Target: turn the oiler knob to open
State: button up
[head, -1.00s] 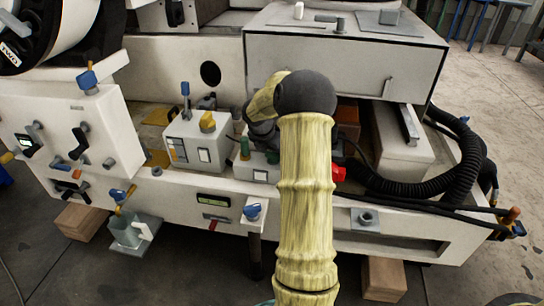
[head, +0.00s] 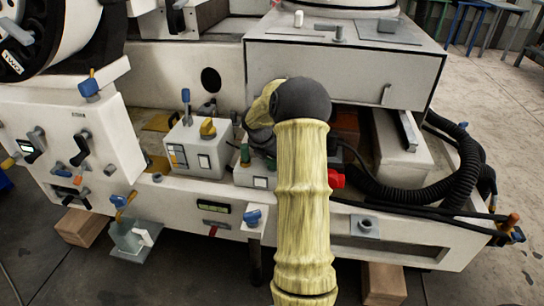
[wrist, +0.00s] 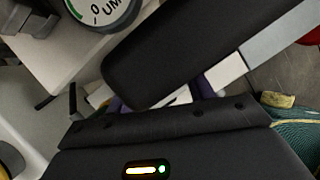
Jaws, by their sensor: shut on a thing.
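My gripper (head: 260,140) reaches down among small fittings on the machine's front ledge; its fingertips are mostly hidden behind my forearm in the head view. In the wrist view a broad dark finger (wrist: 195,55) crosses the top, with slivers of a purple-blue part (wrist: 206,86) between it and the dark palm. The jaws are shut on this part, and most of it is covered. I cannot tell for certain that it is the oiler knob, or how far it is turned. A green fitting (head: 244,154) stands just left of my gripper.
A white box with a yellow knob (head: 208,129) and a blue-tipped lever (head: 186,96) stands to the left. A blue knob (head: 253,216) sits on the front edge. A round gauge (wrist: 102,10) is close by in the wrist view. Black hoses (head: 465,175) lie right.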

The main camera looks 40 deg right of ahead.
jog(key=shift+r+p, duration=0.2)
jog(key=shift+p, duration=0.2)
jog(key=m+p, duration=0.1)
jog(key=p, duration=0.1)
jog(key=m+g+p, duration=0.1)
jog(key=p, duration=0.2)
jog(key=shift+a+r+m, duration=0.1)
jog(key=shift+r+m, duration=0.1)
jog(key=shift+m, duration=0.2)
jog(key=m+p, duration=0.2)
jog(key=p, duration=0.1)
jog(key=m+g+p, duration=0.1)
jog(key=p, duration=0.2)
jog(key=shift+w+m+g+p, duration=0.15)
jog(key=shift+m+g+p, duration=0.15)
jog(key=shift+m+p, duration=0.1)
jog(key=m+g+p, duration=0.1)
jog(key=m+p, duration=0.1)
jog(key=p, duration=0.1)
jog(key=shift+f+m, duration=0.15)
jog(key=shift+m, duration=0.15)
jog(key=shift+w+f+m+g+y+p, duration=0.15)
jog(key=shift+m+g+y+p, duration=0.2)
jog(key=shift+m+p, duration=0.45)
jog(key=shift+f+m+g+y+p, duration=0.1)
jog(key=shift+m+g+y+p, duration=0.25)
jog(key=shift+m, duration=0.75)
jog(key=o, duration=1)
jog(key=shift+d, duration=0.2)
